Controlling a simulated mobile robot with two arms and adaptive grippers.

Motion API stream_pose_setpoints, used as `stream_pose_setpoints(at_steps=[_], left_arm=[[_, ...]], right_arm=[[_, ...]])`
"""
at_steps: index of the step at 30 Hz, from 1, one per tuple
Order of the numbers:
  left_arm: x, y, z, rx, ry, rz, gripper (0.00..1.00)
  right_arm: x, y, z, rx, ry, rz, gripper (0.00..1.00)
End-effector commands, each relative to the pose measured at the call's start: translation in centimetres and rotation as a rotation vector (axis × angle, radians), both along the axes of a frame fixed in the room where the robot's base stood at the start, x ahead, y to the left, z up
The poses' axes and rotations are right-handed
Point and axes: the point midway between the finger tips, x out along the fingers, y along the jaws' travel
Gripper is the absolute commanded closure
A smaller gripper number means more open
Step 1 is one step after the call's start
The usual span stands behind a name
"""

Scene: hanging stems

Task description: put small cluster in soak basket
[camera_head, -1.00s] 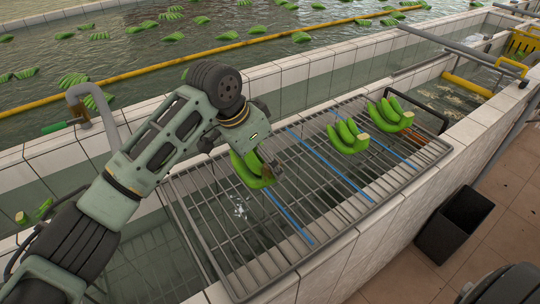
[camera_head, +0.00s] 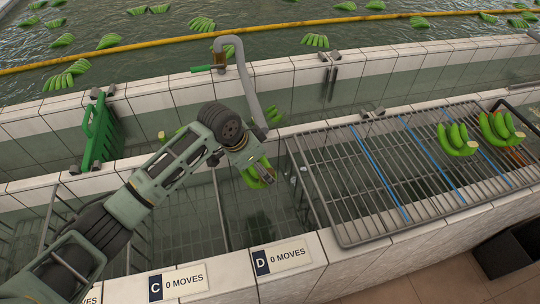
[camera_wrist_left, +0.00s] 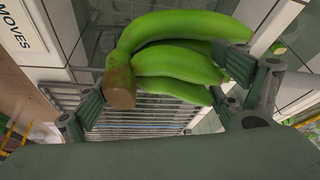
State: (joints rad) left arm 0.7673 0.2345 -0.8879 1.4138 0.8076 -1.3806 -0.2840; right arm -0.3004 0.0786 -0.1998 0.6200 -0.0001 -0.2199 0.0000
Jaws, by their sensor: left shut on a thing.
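A small cluster of green bananas (camera_head: 252,180) hangs from my left gripper (camera_head: 262,172). In the left wrist view the cluster (camera_wrist_left: 175,62) shows several fingers and a brown cut stem, with gripper fingers on both sides of it. My left gripper is shut on it, over the water basin behind the sign D, left of the wire rack. Wire bars (camera_head: 220,210) stand in the basin below; I cannot tell for sure which belong to the soak basket. My right gripper is not in view.
The wire rack (camera_head: 345,190) at right bears two green clusters (camera_head: 457,139) (camera_head: 499,128). Signs C (camera_head: 178,282) and D (camera_head: 281,257) read 0 MOVES. A grey curved pipe (camera_head: 246,80) and a green panel (camera_head: 101,132) stand behind the arm.

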Motion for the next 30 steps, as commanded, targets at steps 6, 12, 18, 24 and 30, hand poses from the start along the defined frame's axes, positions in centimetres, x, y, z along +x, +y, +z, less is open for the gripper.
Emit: stream_pose_setpoints(at_steps=[6,12,18,24,30], left_arm=[[0.1,-0.1,-0.6,-0.004,-0.005,0.000,0.49],[0.0,0.0,-2.4,-0.002,-0.002,0.000,0.49],[0.1,0.0,-4.9,-0.003,-0.004,0.000,0.49],[0.1,-0.1,-7.1,-0.004,-0.006,0.000,0.49],[0.1,-0.1,-9.3,-0.004,-0.006,0.000,0.49]], right_arm=[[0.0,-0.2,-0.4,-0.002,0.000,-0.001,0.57],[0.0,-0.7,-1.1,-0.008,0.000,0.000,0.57],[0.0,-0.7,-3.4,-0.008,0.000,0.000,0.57],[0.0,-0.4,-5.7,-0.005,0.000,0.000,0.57],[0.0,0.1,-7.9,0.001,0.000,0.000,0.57]])
